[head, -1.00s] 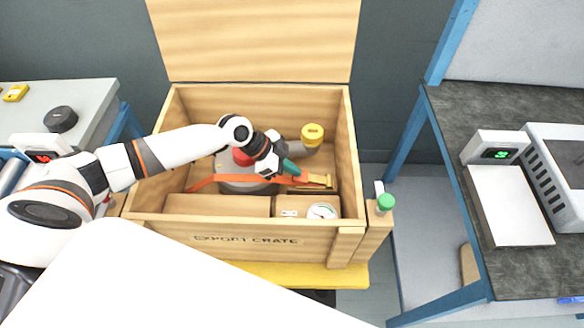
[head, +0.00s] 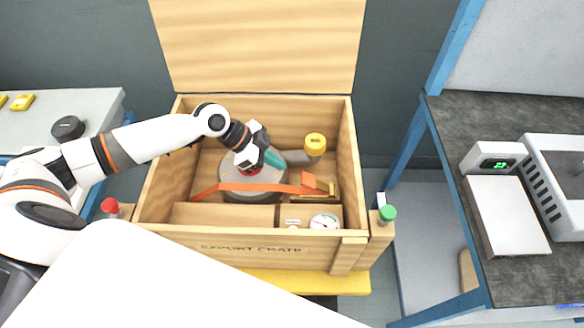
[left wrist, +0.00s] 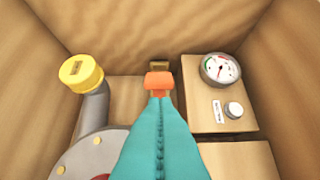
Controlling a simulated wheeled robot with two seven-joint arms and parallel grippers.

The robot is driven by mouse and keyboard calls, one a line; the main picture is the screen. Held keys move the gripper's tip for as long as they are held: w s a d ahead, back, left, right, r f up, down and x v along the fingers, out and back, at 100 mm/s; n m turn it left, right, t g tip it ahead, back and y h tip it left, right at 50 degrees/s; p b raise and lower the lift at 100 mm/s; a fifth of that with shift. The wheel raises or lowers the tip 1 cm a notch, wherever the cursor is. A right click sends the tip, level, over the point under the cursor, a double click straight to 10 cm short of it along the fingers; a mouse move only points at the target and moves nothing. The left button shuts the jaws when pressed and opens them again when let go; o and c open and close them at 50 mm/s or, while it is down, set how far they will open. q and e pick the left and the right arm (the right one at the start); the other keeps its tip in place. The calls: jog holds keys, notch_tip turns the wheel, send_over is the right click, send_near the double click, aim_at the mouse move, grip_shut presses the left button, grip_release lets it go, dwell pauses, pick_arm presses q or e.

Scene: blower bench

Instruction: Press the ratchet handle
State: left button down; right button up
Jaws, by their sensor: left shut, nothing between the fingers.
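The ratchet (head: 323,194) sits on the orange strap (head: 255,188) over the blower (head: 238,184) inside the crate. Its orange handle (head: 309,180) appears raised at the strap's right end. In the left wrist view the handle (left wrist: 159,81) shows just beyond the fingertips. My left gripper (head: 275,160) has teal fingers, shut and empty, above the right part of the blower and up-left of the handle, apart from it in the head view. In the left wrist view the fingers (left wrist: 160,112) hide most of the strap and ratchet. My right gripper is not in view.
The crate's walls (head: 165,165) surround the blower, and its lid (head: 260,45) stands open behind. A yellow-capped pipe (head: 315,142) rises behind the ratchet. A gauge (head: 324,222) sits in front of it. Red (head: 110,205) and green (head: 387,213) knobs flank the crate.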

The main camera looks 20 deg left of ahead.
pick_arm(q)
jog(key=shift+s+a+r, duration=0.25)
jog(key=shift+a+r, duration=0.15)
jog(key=shift+a, duration=0.25)
jog(key=shift+s+a+r, duration=0.25)
jog(key=shift+a+r, duration=0.15)
jog(key=shift+a, duration=0.2)
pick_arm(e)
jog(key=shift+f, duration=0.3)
pick_arm(q)
jog(key=shift+r, duration=0.1)
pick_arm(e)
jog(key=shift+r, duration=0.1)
